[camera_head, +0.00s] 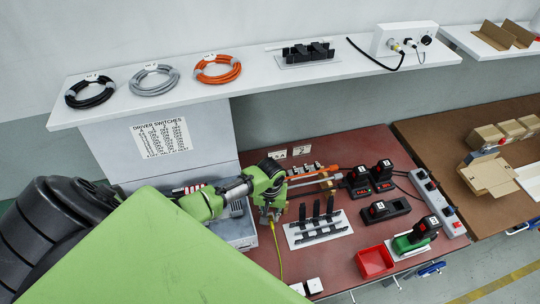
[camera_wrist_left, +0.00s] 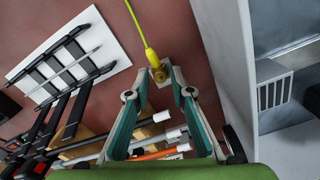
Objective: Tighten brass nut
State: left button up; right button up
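The brass nut (camera_wrist_left: 160,74) shows as a small gold ring at the end of a yellow cable (camera_wrist_left: 149,50), over a small white plate. My left gripper (camera_wrist_left: 159,82) is open, with one fingertip to each side of the nut and a gap visible on both sides. I cannot tell how far above the nut the fingertips are. In the head view my left gripper (camera_head: 266,215) points down at the table, and the yellow cable (camera_head: 278,245) runs from beneath it toward the front. The nut is hidden there. My right gripper is not in view.
A white board with black holders (camera_head: 318,230) lies just right of the gripper. Orange-and-grey tools (camera_head: 318,175) lie behind it. A grey metal box (camera_head: 238,232) stands close on the left. A red tray (camera_head: 375,261) and black chargers (camera_head: 385,209) are farther right.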

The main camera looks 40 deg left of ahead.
pick_arm(q)
jog(key=n, duration=0.4)
jog(key=shift+n, duration=0.4)
jog(key=n, duration=0.5)
jog(key=shift+d+n, duration=0.1)
jog(key=shift+n, duration=0.3)
jog(key=n, duration=0.5)
jog(key=c, duration=0.6)
grip_shut()
